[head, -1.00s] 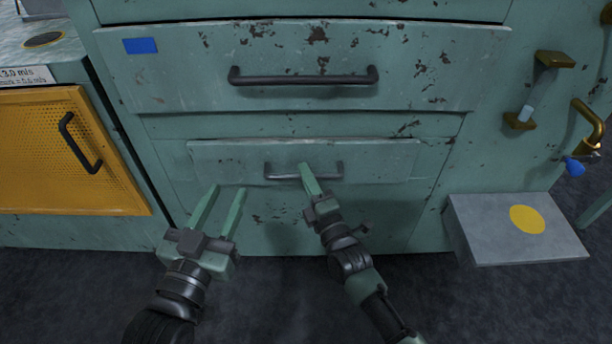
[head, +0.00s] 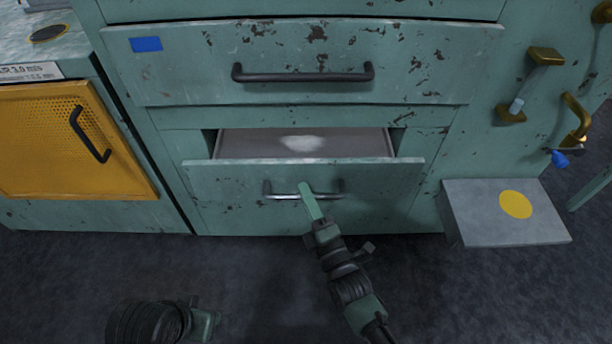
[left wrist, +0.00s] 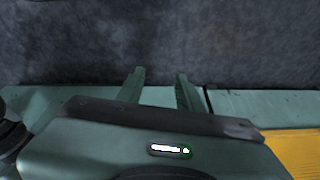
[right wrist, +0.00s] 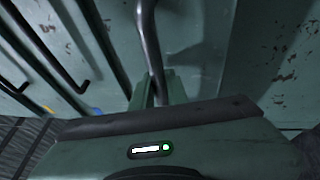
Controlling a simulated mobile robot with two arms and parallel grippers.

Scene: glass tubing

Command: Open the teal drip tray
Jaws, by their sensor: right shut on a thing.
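The teal drip tray (head: 235,188) is a low, worn drawer in the cabinet, and it stands pulled out part way. Its grey inside (head: 240,143) shows, with a pale patch on the floor of it. My right gripper (head: 304,188) is shut on the tray's metal handle (head: 275,196), near the handle's middle. The right wrist view shows the handle bar (right wrist: 150,45) running between the fingers. My left gripper (left wrist: 160,75) has its two fingers apart, with nothing between them.
Above is a closed drawer with a dark handle (head: 300,75) and a blue label. A yellow perforated door (head: 40,150) is at left. A grey step with a yellow disc (head: 515,204) juts out at right. Dark floor in front is clear.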

